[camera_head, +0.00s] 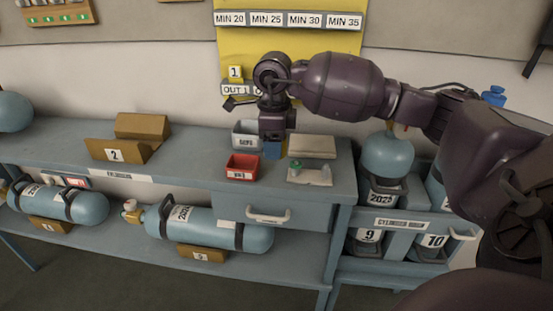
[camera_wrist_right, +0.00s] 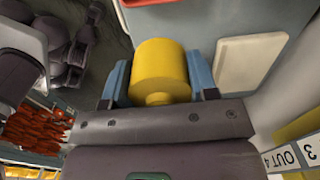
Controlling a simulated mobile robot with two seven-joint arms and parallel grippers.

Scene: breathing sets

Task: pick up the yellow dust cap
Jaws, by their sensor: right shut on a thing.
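The yellow dust cap (camera_wrist_right: 158,68) sits between the two blue fingers of my right gripper (camera_wrist_right: 158,82) in the right wrist view. The gripper is shut on it. I cannot tell whether the cap touches the bench top. My left gripper is not in view.
A red bin (camera_head: 242,174), a grey bin (camera_head: 244,141), a beige pad (camera_head: 312,153) and a small pale tray with a green item (camera_head: 296,168) stand close around the gripper. Blue cylinders (camera_head: 388,155) stand at right. The bench's left part (camera_head: 60,150) has free room.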

